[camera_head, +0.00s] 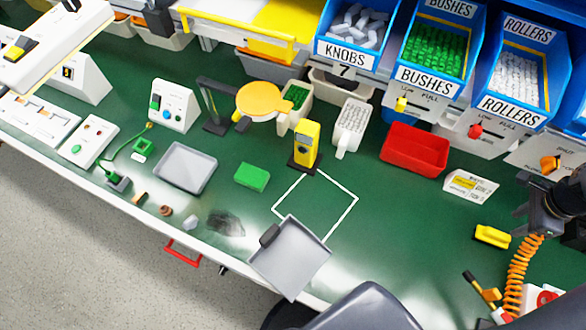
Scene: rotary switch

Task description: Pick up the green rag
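The green rag (252,177) appears as a small, flat, folded bright green piece. It lies on the dark green bench top, between the grey tray and the white outlined square. My gripper (519,208) is at the right edge of the view, far to the right of the rag and touching none of it. Its dark fingers look spread apart, with nothing seen between them.
A grey tray (185,167) is left of the rag, and a yellow device (306,145) stands to its right. A grey dustpan-like tray (290,258) overlaps the white outline (345,184). A red bin (414,149) and a yellow block (492,236) lie nearer my gripper.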

